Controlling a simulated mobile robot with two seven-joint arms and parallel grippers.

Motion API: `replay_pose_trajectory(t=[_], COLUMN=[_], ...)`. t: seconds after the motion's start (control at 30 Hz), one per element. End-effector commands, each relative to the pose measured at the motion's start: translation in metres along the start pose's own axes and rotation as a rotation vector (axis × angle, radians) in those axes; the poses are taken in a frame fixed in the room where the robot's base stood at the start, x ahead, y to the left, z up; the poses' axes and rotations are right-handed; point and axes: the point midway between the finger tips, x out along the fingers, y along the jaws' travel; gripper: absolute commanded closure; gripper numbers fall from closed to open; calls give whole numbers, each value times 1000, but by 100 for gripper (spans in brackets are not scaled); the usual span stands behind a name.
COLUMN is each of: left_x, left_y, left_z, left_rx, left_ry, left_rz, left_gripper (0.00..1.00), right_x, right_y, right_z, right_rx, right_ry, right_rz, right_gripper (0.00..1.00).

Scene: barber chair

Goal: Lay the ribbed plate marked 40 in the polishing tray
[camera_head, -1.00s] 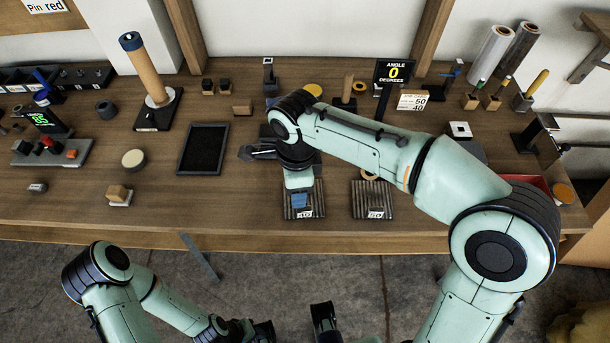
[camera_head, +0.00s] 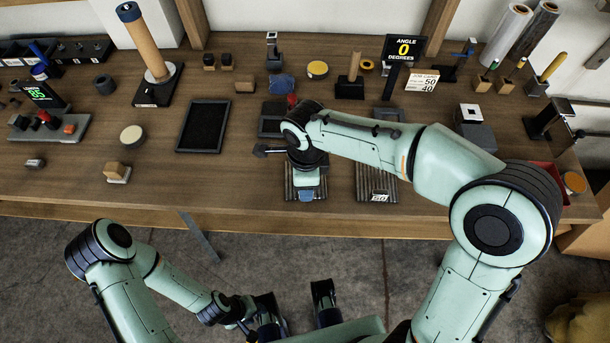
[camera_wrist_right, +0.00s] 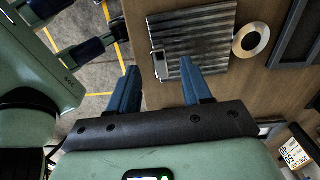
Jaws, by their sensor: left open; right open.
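Two dark ribbed plates lie near the table's front edge: a left one (camera_head: 291,188) and a right one (camera_head: 377,178). Each label is too small to read surely. A black tray (camera_head: 203,126) with a thin rim lies left of them. My right gripper (camera_head: 306,194) is over the left plate, which it partly hides. In the right wrist view its two blue fingers (camera_wrist_right: 160,88) are apart and empty beside a ribbed plate (camera_wrist_right: 192,30). My left gripper (camera_head: 297,308) is open and empty in front of the table, low in the picture.
A tape ring (camera_wrist_right: 250,39) lies beside the plate in the wrist view. A pale round disc (camera_head: 132,134) and a small wooden block (camera_head: 117,170) stand left of the black tray. A job card (camera_head: 422,81) shows 50 and 40. Bare wood separates the black tray and plates.

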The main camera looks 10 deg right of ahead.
Motion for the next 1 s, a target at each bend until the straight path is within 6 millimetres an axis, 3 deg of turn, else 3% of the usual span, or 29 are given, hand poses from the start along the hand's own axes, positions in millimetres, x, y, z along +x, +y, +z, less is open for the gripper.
replay_pose_trajectory(t=[0.17,0.43,0.47,0.6,1.0], left_x=[3,3,3,3,3], left_y=[0,0,0,0,0], left_z=[-2,-2,-2,-2,-2], left_rx=[1,1,1,1,1], left_ry=[6,7,7,6,6], left_rz=[1,1,2,1,1], left_gripper=[57,57,57,57,57], right_x=[24,27,27,27,24], right_y=[0,0,0,0,0], right_z=[-2,-1,-1,-1,-1], right_rx=[0,-1,-1,0,0], right_ry=[1,0,0,0,-2], right_rz=[1,0,0,0,-3], right_gripper=[51,51,54,100,100])
